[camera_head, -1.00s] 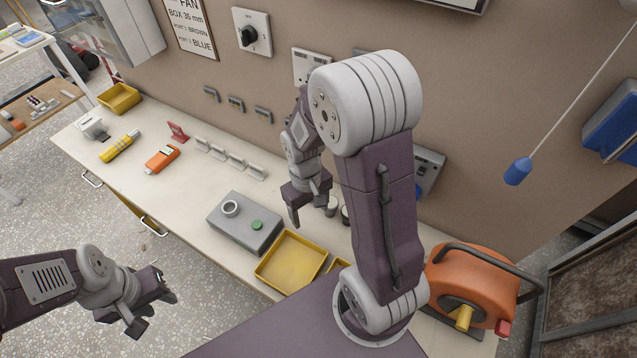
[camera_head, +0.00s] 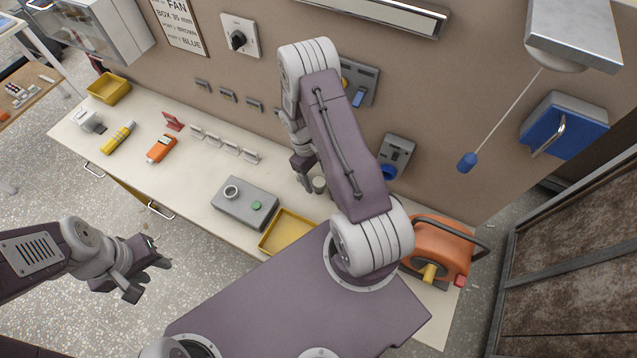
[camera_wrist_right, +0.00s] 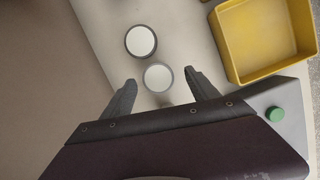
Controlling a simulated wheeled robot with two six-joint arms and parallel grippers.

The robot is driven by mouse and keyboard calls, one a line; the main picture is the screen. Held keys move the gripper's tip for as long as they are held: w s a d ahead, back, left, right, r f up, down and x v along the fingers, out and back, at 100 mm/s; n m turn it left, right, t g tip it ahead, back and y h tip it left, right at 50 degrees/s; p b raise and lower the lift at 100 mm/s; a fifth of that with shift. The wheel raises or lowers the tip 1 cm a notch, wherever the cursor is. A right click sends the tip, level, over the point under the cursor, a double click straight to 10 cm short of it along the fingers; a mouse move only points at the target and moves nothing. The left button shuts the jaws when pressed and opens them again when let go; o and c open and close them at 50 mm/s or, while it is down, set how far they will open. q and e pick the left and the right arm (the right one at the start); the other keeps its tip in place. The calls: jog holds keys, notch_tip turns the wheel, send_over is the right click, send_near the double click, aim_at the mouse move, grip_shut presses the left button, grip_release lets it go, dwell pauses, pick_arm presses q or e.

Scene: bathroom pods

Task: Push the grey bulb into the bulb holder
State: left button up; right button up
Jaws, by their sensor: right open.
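Two round pieces with white tops stand on the bench in the right wrist view. One has a light grey rim (camera_wrist_right: 158,77) and looks like the grey bulb; the other has a dark rim (camera_wrist_right: 141,41). My right gripper (camera_wrist_right: 160,90) is open, its fingers on either side of the light-rimmed piece, with no visible contact. In the head view my right gripper (camera_head: 308,178) is low beside a pale cylinder (camera_head: 320,184). My left gripper (camera_head: 148,272) is open and empty, off the bench.
An orange cable reel (camera_head: 440,245) stands at right. A blue cord pull (camera_head: 467,162) hangs from above. Orange and yellow tools lie on the left of the bench.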

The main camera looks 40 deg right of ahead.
aim_at(319, 182)
jog(key=x, duration=0.2)
jog(key=shift+s+d+f, duration=0.1)
jog(key=shift+d+f, duration=0.1)
jog(key=shift+f, duration=0.05)
jog(key=shift+d+f, duration=0.1)
jog(key=shift+f, duration=0.2)
jog(key=c, duration=1)
pick_arm(q)
jog(key=shift+d+r, duration=0.1)
jog(key=shift+r, duration=0.5)
pick_arm(e)
jog(key=c, duration=0.4)
jog(key=shift+r, duration=0.1)
jog(key=shift+c, duration=0.2)
